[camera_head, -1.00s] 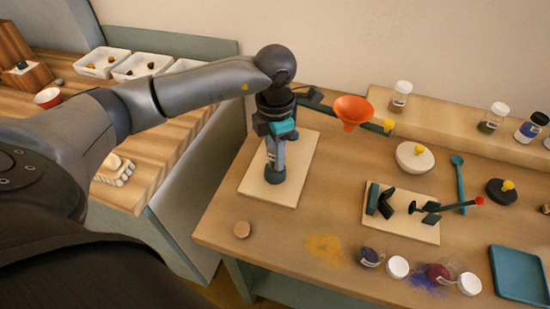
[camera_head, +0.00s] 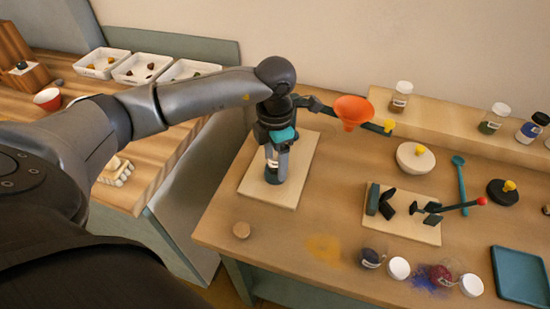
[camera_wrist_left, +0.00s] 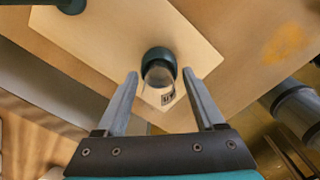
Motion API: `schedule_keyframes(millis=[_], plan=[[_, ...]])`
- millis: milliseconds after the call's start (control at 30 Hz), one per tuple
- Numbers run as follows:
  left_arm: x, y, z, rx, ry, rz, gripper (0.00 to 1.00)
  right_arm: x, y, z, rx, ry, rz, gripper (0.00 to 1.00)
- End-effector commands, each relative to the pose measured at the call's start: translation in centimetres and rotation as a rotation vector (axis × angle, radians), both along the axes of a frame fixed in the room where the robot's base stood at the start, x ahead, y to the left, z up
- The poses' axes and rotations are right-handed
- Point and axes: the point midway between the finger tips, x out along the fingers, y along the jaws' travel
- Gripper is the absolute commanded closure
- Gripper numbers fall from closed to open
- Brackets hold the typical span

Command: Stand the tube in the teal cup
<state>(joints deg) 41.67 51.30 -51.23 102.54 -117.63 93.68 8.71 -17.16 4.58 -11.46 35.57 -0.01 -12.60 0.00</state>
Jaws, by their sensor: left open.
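A clear tube with a white printed label (camera_wrist_left: 166,96) stands in the dark teal cup (camera_wrist_left: 159,54) in the left wrist view. The cup also shows in the head view (camera_head: 276,176), on a pale board. My left gripper (camera_head: 275,167) points down over the cup. Its fingers are open, one on each side of the tube in the left wrist view (camera_wrist_left: 160,80), with gaps visible between fingers and tube. In the head view the fingers hide most of the tube. My right gripper is not in view.
The pale board (camera_head: 299,165) lies at the table's left end. An orange funnel (camera_head: 353,112) is held on a dark arm just right of my left wrist. A board with dark pieces (camera_head: 402,220), small jars and a teal tray (camera_head: 521,275) lie further right.

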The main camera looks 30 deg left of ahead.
Motion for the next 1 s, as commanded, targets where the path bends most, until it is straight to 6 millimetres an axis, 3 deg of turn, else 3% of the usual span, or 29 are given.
schedule_keyframes(millis=[233,500,700,1000], plan=[[0.2,0.1,1.6,0.001,-0.006,0.001,0.3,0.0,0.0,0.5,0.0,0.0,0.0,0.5],[0.2,0.1,7.6,0.001,-0.008,0.001,0.3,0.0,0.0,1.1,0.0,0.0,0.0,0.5],[0.1,0.1,10.9,0.001,-0.004,0.001,0.3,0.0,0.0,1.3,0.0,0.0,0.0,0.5],[0.0,0.1,12.4,0.001,-0.002,0.002,0.3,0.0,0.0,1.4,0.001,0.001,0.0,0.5]])
